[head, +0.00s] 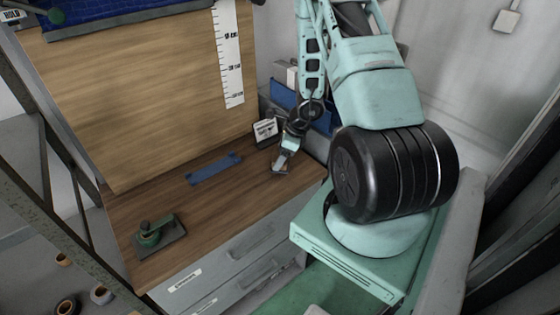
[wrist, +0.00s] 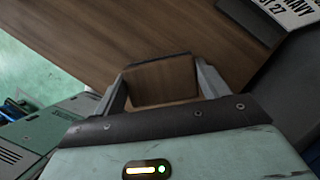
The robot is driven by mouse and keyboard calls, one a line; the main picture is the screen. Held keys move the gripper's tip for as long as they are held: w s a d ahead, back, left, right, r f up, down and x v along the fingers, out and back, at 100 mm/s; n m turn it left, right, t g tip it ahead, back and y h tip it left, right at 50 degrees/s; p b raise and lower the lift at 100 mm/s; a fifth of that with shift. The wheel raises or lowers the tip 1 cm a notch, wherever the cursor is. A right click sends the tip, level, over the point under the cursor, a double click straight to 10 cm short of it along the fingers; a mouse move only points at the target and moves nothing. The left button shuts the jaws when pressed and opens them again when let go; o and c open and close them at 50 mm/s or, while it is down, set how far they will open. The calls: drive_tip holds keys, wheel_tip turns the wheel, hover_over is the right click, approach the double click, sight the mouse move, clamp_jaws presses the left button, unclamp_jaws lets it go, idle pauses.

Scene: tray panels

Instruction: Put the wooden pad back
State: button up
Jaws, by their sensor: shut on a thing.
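My gripper (head: 281,167) hangs over the right part of the wooden bench top (head: 225,199) in the head view. In the wrist view, its two fingers (wrist: 162,88) stand on either side of the wooden pad (wrist: 160,82), a brown block with a dark far edge, and are shut on it. The pad is too small to make out clearly in the head view. I cannot tell whether it touches the bench. A flat blue strip (head: 214,169) lies on the bench top to the left of my gripper.
A green tool on a dark plate (head: 158,239) sits at the front left of the bench. A small sign (head: 265,131) stands behind my gripper, and it shows in the wrist view (wrist: 290,12). A wooden back panel with a white ruler (head: 229,55) rises behind. Bench top between is clear.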

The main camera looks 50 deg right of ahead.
drive_tip(key=shift+f, duration=1.55)
drive_tip(key=shift+f, duration=0.1)
drive_tip(key=o, duration=1)
drive_tip(key=shift+o, duration=0.2)
